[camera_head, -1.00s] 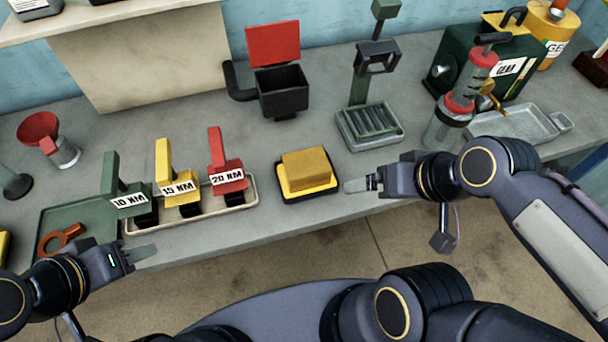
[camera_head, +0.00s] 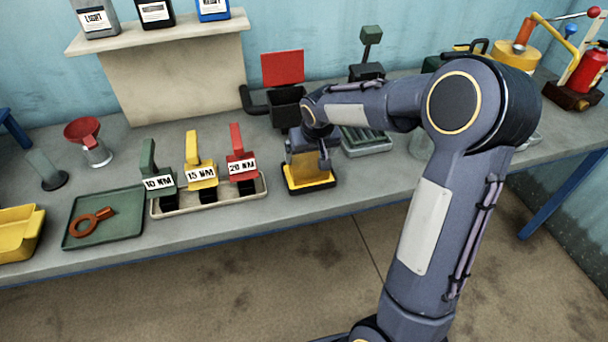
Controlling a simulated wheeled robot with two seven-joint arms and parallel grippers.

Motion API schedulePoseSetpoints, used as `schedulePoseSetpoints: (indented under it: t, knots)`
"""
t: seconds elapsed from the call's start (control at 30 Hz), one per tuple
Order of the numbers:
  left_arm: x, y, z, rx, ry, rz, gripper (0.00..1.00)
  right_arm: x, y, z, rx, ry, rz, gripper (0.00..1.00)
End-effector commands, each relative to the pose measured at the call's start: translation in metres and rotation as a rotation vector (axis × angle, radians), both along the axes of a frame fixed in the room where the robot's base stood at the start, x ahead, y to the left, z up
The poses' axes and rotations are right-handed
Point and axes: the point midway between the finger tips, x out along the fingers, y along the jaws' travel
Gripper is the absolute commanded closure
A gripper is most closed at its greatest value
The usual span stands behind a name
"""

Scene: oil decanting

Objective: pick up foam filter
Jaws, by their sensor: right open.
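The foam filter (camera_head: 307,171) is a yellow-orange block on a small black-edged yellow tray (camera_head: 312,187) near the bench's front edge. My right gripper (camera_head: 307,162) is directly above it, pointing down, with its open fingers around the block's sides. The gripper and wrist hide most of the block, so I cannot tell if the fingers touch it. My left gripper is not in view.
A black bin (camera_head: 286,108) with a red lid is behind.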

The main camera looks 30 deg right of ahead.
Motion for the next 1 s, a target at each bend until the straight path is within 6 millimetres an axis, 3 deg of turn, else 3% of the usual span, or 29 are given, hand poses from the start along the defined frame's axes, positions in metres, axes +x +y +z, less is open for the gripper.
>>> schedulePoseSetpoints:
  t: [0.3,0.67,0.9,1.0]
  knots:
    - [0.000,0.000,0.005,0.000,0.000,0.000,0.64,0.012,-0.001,-0.043,0.000,0.005,0.001,0.07]
    - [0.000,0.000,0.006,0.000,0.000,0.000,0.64,0.016,-0.002,-0.052,0.001,0.001,0.001,0.07]
    - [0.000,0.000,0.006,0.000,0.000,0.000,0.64,0.016,-0.002,-0.052,0.001,0.001,0.001,0.39]
    - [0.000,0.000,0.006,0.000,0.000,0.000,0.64,0.016,-0.002,-0.052,0.001,0.001,0.001,0.41]
